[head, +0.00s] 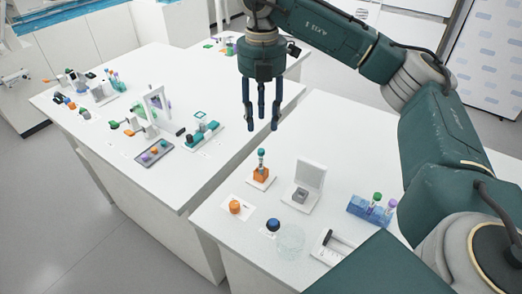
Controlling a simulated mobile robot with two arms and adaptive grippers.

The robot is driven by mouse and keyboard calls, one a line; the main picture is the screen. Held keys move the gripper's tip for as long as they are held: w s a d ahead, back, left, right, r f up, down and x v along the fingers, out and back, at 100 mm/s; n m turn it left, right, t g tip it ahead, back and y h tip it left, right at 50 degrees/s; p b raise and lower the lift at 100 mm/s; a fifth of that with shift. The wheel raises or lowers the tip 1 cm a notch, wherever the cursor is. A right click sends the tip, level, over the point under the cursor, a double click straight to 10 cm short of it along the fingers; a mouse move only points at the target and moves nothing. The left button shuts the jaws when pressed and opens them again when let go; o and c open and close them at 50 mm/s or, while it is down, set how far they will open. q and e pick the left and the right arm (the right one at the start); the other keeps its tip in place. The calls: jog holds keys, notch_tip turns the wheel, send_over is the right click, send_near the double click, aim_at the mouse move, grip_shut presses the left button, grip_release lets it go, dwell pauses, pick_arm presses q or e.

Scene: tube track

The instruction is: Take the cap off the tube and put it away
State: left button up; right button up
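A tube (261,163) with a teal cap (261,152) stands upright in an orange holder (260,175) on a white base, on the near table. The cap is on the tube. My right gripper (262,122) hangs fingers down, above and behind the tube in the picture. Its fingers are apart with nothing between them. It does not touch the tube. My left gripper is out of view.
A grey-white open box (308,184) stands right of the tube. A blue rack (370,209) holds capped tubes. An orange piece (235,207), a dark blue piece (272,225) and a clear round dish (290,242) are nearer. Another table (215,165) bears several small items.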

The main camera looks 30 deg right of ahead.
aim_at(261, 150)
notch_tip(261, 150, down, 4)
jog(key=shift+a+r+p, duration=0.1)
jog(key=shift+r+p, duration=0.1)
jog(key=shift+p, duration=0.15)
jog(key=shift+f+p, duration=0.4)
jog(key=shift+f, duration=0.2)
notch_tip(261, 150, down, 4)
jog(key=shift+r+p, duration=0.25)
jog(key=shift+p, duration=0.55)
jog(key=shift+f, duration=0.45)
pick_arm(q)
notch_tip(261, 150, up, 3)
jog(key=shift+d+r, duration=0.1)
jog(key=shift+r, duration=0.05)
pick_arm(e)
jog(key=c, duration=0.8)
